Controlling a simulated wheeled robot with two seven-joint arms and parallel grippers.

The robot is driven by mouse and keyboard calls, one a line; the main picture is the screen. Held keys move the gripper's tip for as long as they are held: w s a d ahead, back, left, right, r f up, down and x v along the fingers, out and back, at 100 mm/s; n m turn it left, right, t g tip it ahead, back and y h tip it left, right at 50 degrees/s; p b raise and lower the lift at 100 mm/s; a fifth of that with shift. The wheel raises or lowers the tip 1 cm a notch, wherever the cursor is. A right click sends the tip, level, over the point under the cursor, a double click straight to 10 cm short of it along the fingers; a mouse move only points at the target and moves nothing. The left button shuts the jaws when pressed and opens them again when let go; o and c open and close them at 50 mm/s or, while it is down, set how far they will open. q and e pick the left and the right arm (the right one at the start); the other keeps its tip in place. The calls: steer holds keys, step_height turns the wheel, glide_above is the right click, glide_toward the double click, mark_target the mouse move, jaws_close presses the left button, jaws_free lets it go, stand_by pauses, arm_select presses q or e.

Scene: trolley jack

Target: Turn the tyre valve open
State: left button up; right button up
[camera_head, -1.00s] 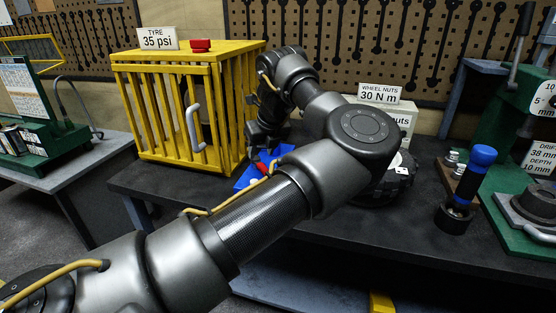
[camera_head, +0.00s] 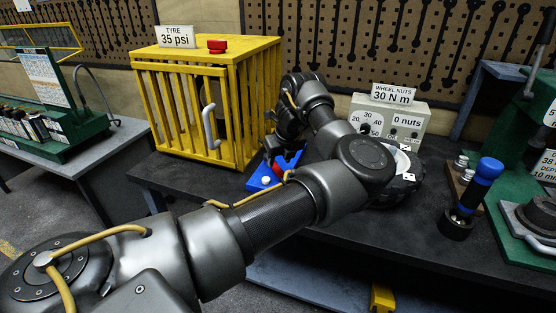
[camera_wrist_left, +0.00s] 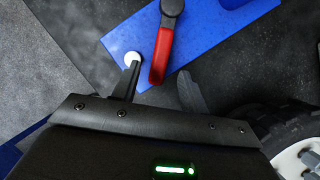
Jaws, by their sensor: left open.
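The tyre valve is a red lever (camera_head: 276,172) on a blue plate (camera_head: 256,184) on the dark bench, in front of the yellow cage. In the left wrist view the red lever (camera_wrist_left: 161,55) hangs from a dark round pivot (camera_wrist_left: 171,8), and a white button (camera_wrist_left: 132,58) sits beside it on the blue plate (camera_wrist_left: 205,45). My left gripper (camera_wrist_left: 158,84) is open, one finger on each side of the lever's free end; contact cannot be told. In the head view my left gripper (camera_head: 274,148) is dark and partly hidden by my arm. My right gripper is out of view.
A wheel (camera_head: 402,188) lies to the right, before the wheel-nut box (camera_head: 412,118). A blue-handled tool (camera_head: 480,187) stands farther right.

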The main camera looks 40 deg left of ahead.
mark_target(277, 168)
arm_select(q)
steer(key=shift+x, duration=1.9)
steer(key=shift+c, duration=0.3)
jaws_close()
